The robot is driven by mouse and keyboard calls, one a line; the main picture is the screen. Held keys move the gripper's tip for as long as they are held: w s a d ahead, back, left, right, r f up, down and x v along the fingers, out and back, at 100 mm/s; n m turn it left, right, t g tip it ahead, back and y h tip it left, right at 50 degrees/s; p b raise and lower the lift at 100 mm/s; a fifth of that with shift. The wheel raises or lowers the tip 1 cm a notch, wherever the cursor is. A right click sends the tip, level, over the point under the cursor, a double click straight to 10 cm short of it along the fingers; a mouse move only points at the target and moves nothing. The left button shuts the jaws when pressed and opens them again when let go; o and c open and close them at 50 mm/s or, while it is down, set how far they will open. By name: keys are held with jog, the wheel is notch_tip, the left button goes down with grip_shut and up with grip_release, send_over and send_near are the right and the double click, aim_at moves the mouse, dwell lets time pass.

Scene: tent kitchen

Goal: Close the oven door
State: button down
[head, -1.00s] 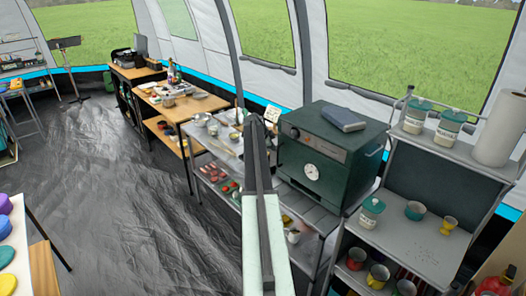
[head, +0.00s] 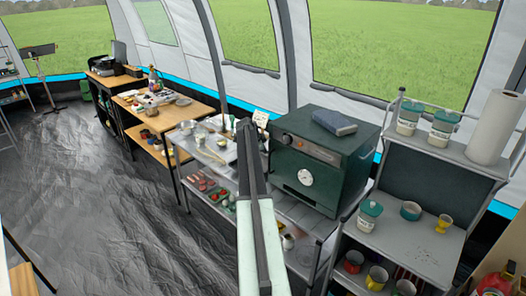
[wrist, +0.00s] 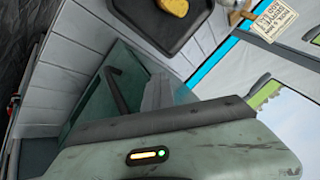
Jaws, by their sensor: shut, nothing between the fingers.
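The oven (head: 340,160) is a dark green box on a metal rack, right of centre in the head view. Its front door (head: 296,172) carries a round white dial, below a strip with a knob. The door looks near the oven front; I cannot tell whether a gap is left. My gripper (head: 245,128) is at the end of my arm, just left of the oven, and is shut and empty. In the wrist view a dark green panel (wrist: 85,115) with a dark bar, apparently the door and handle, lies beside my wrist housing. Contact between gripper and door cannot be made out.
A blue-grey object (head: 334,122) lies on the oven. A grey shelf unit (head: 405,245) with jars and cups stands close on the right. Wooden tables (head: 200,105) stand behind to the left. A black tray (wrist: 165,25) shows in the wrist view. The floor left is clear.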

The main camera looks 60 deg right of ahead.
jog(key=w+a+r+p, duration=0.5)
jog(key=a+r+p, duration=0.3)
jog(key=shift+r, duration=0.15)
jog(key=shift+w, duration=0.1)
